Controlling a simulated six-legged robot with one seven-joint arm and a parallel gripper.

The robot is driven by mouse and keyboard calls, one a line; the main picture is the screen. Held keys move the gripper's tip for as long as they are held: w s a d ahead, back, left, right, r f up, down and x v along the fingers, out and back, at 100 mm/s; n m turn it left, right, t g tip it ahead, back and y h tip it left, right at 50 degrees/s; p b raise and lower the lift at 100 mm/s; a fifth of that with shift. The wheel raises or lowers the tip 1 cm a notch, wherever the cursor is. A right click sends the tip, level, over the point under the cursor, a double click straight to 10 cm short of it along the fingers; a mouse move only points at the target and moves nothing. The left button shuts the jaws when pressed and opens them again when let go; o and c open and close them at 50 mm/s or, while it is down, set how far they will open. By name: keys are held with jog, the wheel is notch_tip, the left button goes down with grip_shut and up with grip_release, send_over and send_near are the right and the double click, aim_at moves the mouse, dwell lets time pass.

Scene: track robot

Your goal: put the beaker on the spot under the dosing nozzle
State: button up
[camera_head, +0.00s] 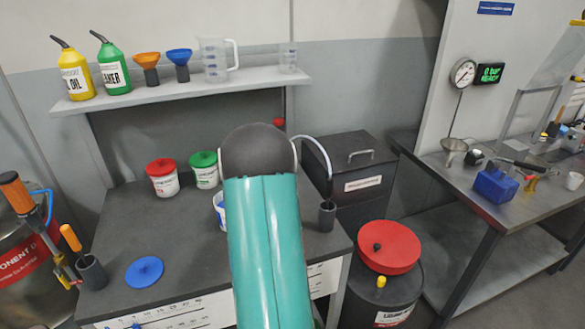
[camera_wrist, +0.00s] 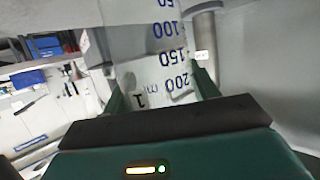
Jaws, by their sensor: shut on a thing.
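In the wrist view my gripper (camera_wrist: 160,92) is shut on a clear beaker (camera_wrist: 165,62) with dark blue marks from 50 to 200, which read upside down in the picture. The green fingers lie on either side of it. In the head view my teal arm hides the gripper and the held beaker. A grey metal pipe (camera_wrist: 204,50) stands just right of the beaker in the wrist view; I cannot tell whether it belongs to the dosing nozzle. In the head view a thin white curved tube (camera_head: 319,150) shows right of my arm. The spot under the nozzle cannot be made out.
A red-lidded drum (camera_head: 389,247) stands at right.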

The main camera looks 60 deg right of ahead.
jog(key=d, duration=0.3)
jog(key=shift+s+d, duration=0.1)
jog(key=shift+d, duration=0.2)
jog(key=shift+w+d, duration=0.3)
jog(key=shift+d, duration=0.35)
jog(key=x, duration=0.3)
jog(key=shift+s+d+r, duration=0.15)
jog(key=shift+d+r, duration=0.1)
jog(key=shift+f, duration=0.25)
jog(key=shift+a+f, duration=0.1)
jog(key=shift+f, duration=0.05)
jog(key=o, duration=1)
jog(key=shift+o, duration=0.2)
